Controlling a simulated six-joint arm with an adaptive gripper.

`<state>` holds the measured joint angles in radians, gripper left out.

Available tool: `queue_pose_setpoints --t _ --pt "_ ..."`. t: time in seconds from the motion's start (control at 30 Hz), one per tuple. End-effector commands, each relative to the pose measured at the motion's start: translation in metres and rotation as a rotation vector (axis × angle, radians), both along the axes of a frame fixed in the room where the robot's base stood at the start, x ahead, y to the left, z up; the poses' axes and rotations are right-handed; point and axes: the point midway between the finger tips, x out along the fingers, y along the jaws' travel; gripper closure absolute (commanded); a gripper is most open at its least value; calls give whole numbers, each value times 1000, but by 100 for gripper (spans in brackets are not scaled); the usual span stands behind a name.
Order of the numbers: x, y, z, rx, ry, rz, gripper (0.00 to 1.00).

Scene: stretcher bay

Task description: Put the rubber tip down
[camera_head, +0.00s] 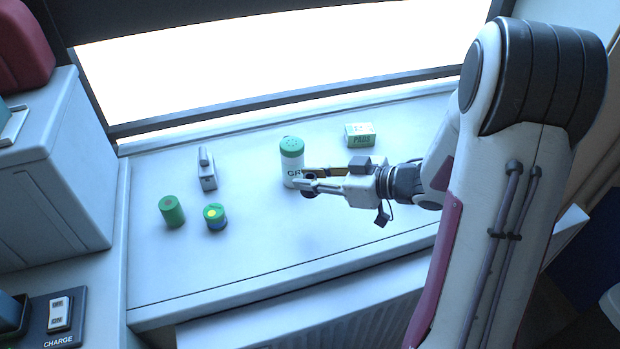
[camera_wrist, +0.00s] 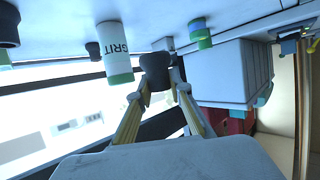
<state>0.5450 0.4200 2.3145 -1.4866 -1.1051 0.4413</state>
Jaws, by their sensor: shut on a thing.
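My gripper (camera_head: 306,180) is shut on the rubber tip (camera_head: 308,193), a small dark piece that is mostly hidden by the fingers in the head view. In the wrist view the dark tip (camera_wrist: 156,70) sits between the two yellow-sided fingers (camera_wrist: 160,88). The gripper is over the middle of the pale ledge (camera_head: 270,240), just in front of the white shaker. I cannot tell whether the tip touches the ledge or hangs a little above it.
The white shaker (camera_head: 291,168) with a green lid stands close behind the fingers. A green-and-white box (camera_head: 360,135) is at the back right. A grey upright item (camera_head: 207,172), a green cylinder (camera_head: 172,213) and a green-blue cylinder (camera_head: 215,218) stand left. The ledge's front middle is clear.

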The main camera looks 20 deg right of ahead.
Motion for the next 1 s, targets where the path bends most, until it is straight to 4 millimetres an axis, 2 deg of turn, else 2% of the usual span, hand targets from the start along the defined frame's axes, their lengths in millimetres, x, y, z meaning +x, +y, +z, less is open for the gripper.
queue_pose_setpoints --t 0.37,0.53,0.77,1.0 --pt "2 -2 0 0 0 -4 98" --pt "15 -12 -2 -1 0 -33 98" --pt "56 -47 -2 -2 -3 -133 98" --pt "112 -99 3 -2 -3 -290 98"
